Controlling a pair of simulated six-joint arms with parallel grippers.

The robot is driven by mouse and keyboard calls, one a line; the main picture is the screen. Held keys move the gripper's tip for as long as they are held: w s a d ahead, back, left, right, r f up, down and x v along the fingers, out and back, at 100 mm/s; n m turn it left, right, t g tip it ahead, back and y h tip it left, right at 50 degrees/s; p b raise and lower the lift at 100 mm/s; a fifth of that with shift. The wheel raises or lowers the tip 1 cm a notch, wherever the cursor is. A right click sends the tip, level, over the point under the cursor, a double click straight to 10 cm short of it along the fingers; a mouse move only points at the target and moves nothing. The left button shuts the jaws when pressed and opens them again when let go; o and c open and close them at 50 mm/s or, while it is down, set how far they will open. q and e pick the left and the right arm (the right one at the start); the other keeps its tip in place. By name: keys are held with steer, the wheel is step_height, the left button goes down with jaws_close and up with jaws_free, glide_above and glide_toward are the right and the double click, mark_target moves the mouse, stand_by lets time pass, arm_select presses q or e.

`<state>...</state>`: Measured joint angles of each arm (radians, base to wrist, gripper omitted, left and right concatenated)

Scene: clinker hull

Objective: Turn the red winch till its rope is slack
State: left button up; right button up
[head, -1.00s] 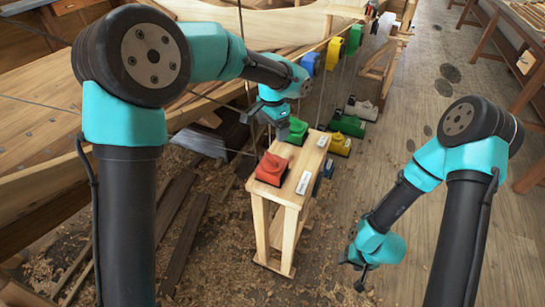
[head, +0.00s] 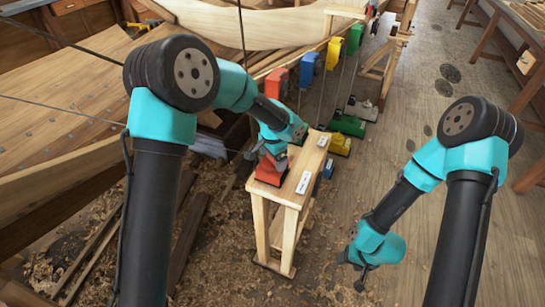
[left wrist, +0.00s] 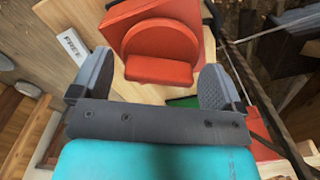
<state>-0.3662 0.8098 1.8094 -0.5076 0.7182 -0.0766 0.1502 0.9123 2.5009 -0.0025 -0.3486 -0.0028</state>
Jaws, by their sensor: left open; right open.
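The red winch (head: 268,174) sits on the near end of a wooden bench (head: 287,196), partly covered by my left gripper (head: 272,155). In the left wrist view the red winch (left wrist: 160,45) shows a round face with a raised bar. My left gripper (left wrist: 155,88) is open there, its fingers to either side of the bar, with no clear contact seen. The state of the red winch's rope cannot be told. My right gripper (head: 359,274) is open and empty, low over the floor right of the bench.
Yellow (head: 340,144) and green (head: 348,125) pieces stand behind the bench. A white label reads FREE (left wrist: 73,45).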

arm_select(q)
steer(key=shift+c, duration=0.4)
steer(key=c, duration=0.9)
steer(key=shift+o, duration=0.2)
steer(key=shift+n, duration=0.4)
steer(key=n, duration=0.2)
steer(key=shift+n, duration=2.2)
steer(key=o, duration=0.9)
